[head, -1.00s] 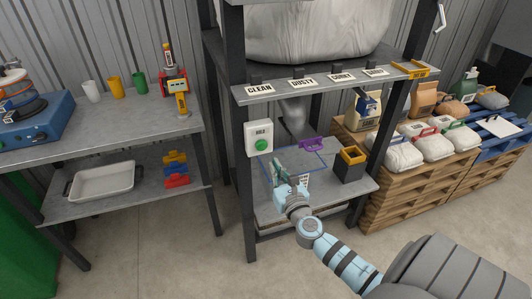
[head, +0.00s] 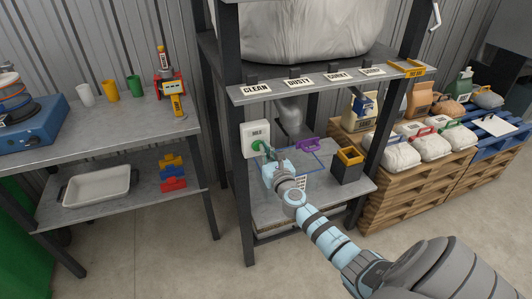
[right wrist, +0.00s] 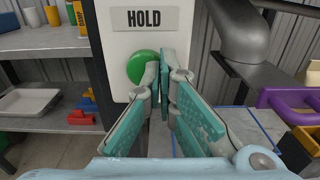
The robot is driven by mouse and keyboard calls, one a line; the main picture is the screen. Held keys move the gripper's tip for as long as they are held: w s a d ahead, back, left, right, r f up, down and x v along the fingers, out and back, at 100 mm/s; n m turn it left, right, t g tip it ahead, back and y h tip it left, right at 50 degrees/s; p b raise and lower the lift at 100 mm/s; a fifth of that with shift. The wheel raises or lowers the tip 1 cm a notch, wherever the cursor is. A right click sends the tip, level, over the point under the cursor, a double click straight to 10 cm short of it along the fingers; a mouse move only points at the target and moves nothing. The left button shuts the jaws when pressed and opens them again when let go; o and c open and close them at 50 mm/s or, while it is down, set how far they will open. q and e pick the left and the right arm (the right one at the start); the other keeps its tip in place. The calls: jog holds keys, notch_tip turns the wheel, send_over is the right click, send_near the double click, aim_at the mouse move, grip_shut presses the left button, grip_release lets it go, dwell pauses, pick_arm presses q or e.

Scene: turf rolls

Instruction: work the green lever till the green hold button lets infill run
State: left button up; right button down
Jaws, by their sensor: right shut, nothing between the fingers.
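The green hold button (head: 257,146) sits on a white box (head: 249,129) on the frame's left post. The box's HOLD label and the round button (right wrist: 137,68) show in the right wrist view. My right gripper (head: 265,152) is shut and empty at the button's right side. Its teal fingers (right wrist: 165,72) overlap the button's right edge in the wrist view; I cannot tell whether they touch it. A purple handle (head: 307,144) is to the right, under the grey spout (head: 291,111). I make out no green lever. My left gripper is out of view.
Below is a shelf with a blue outline and a dark, yellow-rimmed bin (head: 348,163). A label rail (head: 325,80) crosses above. Pallets (head: 410,180) with bags stand right; a bench (head: 100,120) with cups stands left.

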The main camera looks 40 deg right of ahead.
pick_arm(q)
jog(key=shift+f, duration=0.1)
pick_arm(e)
jog(key=shift+w+a+r, duration=0.2)
jog(key=shift+w+a, duration=0.2)
jog(key=shift+w, duration=0.25)
jog(key=shift+d, duration=0.15)
jog(key=p+v, duration=0.1)
jog(key=v, duration=0.3)
jog(key=shift+w+a+f+p, duration=0.1)
jog(key=shift+w+a+p, duration=0.05)
jog(key=shift+a+p, duration=0.15)
send_near(258, 146)
jog(key=s, duration=0.5)
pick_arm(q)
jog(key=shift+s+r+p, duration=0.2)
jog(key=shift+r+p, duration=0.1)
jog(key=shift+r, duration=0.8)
pick_arm(e)
jog(key=shift+s+a, duration=0.25)
jog(key=shift+a, duration=0.4)
